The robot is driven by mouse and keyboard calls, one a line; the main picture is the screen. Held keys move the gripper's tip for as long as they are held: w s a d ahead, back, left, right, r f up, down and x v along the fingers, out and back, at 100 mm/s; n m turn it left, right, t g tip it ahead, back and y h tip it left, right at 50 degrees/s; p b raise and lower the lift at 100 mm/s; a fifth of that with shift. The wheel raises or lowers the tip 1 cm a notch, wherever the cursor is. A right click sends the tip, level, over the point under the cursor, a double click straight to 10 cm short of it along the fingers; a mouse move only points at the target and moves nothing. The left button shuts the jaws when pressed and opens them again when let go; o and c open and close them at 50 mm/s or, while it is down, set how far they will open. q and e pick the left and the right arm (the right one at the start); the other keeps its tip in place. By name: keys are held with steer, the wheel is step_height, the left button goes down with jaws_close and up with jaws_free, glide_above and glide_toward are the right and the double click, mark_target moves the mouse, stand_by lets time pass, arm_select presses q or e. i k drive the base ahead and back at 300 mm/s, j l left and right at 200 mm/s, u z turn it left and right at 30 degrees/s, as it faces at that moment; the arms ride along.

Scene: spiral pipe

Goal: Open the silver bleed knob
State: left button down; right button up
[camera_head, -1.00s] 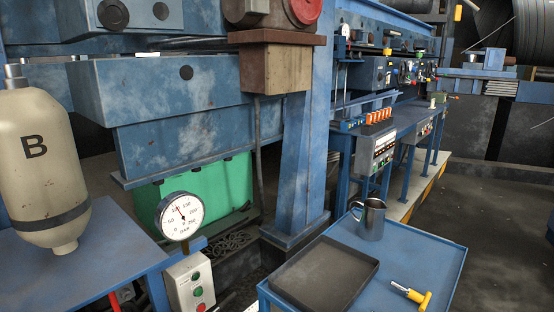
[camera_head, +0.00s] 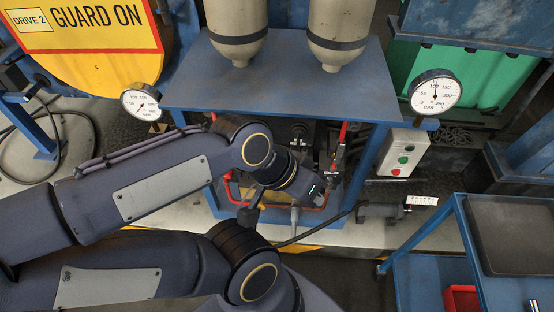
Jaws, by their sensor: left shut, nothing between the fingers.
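I cannot make out the silver bleed knob for certain; my left arm covers part of the area under the blue shelf. My left gripper (camera_head: 249,214) is over the red-framed opening below the shelf, looks shut and holds nothing visible. A small pale silver fitting (camera_head: 295,215) shows just right of it, apart from it in the picture; I cannot tell what it is. A red-handled valve part (camera_head: 341,137) stands upright to the right of my left wrist. My right gripper is not in view.
A blue cart with a dark tray (camera_head: 515,235) is at right.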

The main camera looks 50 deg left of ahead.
mark_target(330, 180)
steer(key=u, duration=1.65)
